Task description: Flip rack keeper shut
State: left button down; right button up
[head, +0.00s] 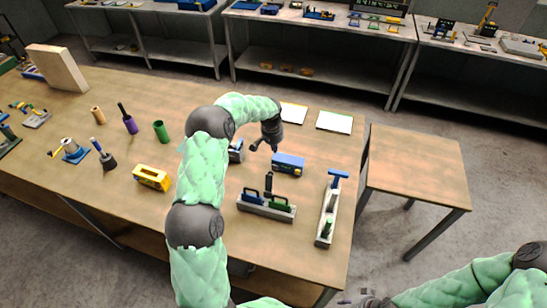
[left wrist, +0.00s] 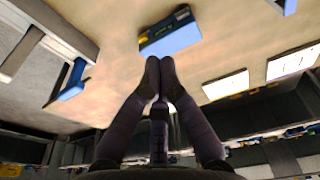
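I cannot tell which part is the keeper. My left gripper (head: 264,147) is empty above the table, behind both racks; its fingertips are together in the left wrist view (left wrist: 159,68). My right gripper (head: 366,300) is partly cut off at the bottom edge.
A blue box (head: 288,163) lies just beyond the short rack, close to my left gripper. A yellow box (head: 151,178) and a green cylinder (head: 161,131) stand to the left. Two white pads (head: 334,122) lie at the back. A small side table (head: 415,165) is clear.

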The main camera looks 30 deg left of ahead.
aim_at(270, 180)
pick_arm(q)
notch_tip(270, 180, down, 9)
jog(key=w+p, duration=0.1)
jog(key=p, duration=0.1)
jog(key=shift+s+d+r+p, duration=0.15)
jog(key=shift+s+p, duration=0.3)
jog(key=shift+s, duration=0.45)
jog(key=shift+s+d+r+p, duration=0.15)
jog(key=shift+s+p, duration=0.25)
jog(key=shift+s, duration=0.5)
jog(key=shift+a, duration=0.1)
